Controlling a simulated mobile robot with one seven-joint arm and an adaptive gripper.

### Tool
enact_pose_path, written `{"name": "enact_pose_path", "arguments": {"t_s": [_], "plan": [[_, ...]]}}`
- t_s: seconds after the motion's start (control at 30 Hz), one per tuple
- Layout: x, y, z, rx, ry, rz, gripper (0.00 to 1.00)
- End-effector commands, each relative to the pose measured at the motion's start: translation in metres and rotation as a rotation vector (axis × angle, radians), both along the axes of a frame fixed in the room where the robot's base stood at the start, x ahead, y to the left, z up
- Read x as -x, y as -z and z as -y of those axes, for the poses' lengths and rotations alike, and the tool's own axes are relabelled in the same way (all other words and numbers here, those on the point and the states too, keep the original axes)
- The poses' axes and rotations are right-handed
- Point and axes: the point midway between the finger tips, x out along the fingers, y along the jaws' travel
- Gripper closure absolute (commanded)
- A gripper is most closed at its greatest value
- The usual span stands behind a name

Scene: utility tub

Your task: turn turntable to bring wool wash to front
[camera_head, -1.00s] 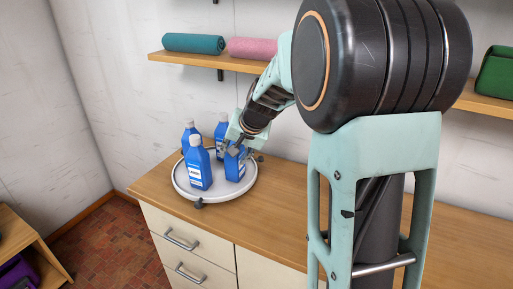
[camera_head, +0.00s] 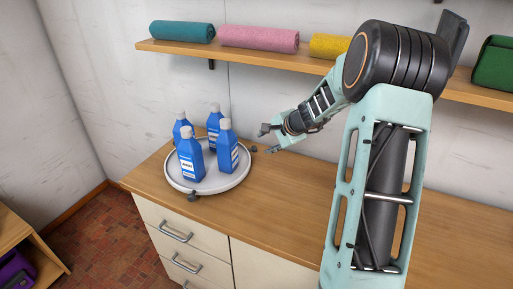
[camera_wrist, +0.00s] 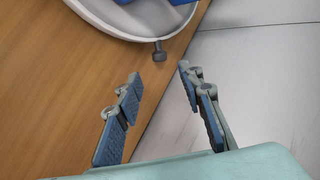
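The white round turntable (camera_head: 207,187) stands on the left end of the wooden counter, with small grey knobs at its rim. Several blue bottles with white caps stand upright on it. One bottle (camera_head: 191,160) is at the front with its label facing the camera; another bottle (camera_head: 227,146) is at the right. The label words are too small to read, so I cannot tell which is the wool wash. My gripper (camera_head: 269,139) is open and empty, to the right of the turntable and apart from it. In the wrist view, my gripper (camera_wrist: 160,88) has its fingers spread, below the turntable rim (camera_wrist: 100,22) and one knob (camera_wrist: 159,51).
The wooden counter (camera_head: 290,200) is clear to the right of the turntable. A shelf (camera_head: 200,48) above holds a teal roll (camera_head: 184,32), a pink roll (camera_head: 258,38), a yellow roll (camera_head: 329,46) and a green bag (camera_head: 495,65). Drawers (camera_head: 180,237) are below.

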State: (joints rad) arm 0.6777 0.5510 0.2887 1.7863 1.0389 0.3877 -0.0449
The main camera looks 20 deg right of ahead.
Motion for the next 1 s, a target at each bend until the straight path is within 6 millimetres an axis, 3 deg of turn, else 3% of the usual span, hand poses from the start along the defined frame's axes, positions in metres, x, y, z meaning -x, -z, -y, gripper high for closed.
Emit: {"name": "enact_pose_path", "arguments": {"t_s": [0.3, 0.5, 0.93, 1.0], "plan": [[-0.037, 0.04, -0.011, -0.001, -0.003, -0.002, 0.65], [-0.053, 0.056, -0.014, 0.001, -0.002, -0.001, 0.65], [-0.059, 0.062, -0.015, 0.002, -0.001, -0.001, 0.65], [-0.059, 0.062, -0.015, 0.002, -0.001, -0.001, 0.7]]}}
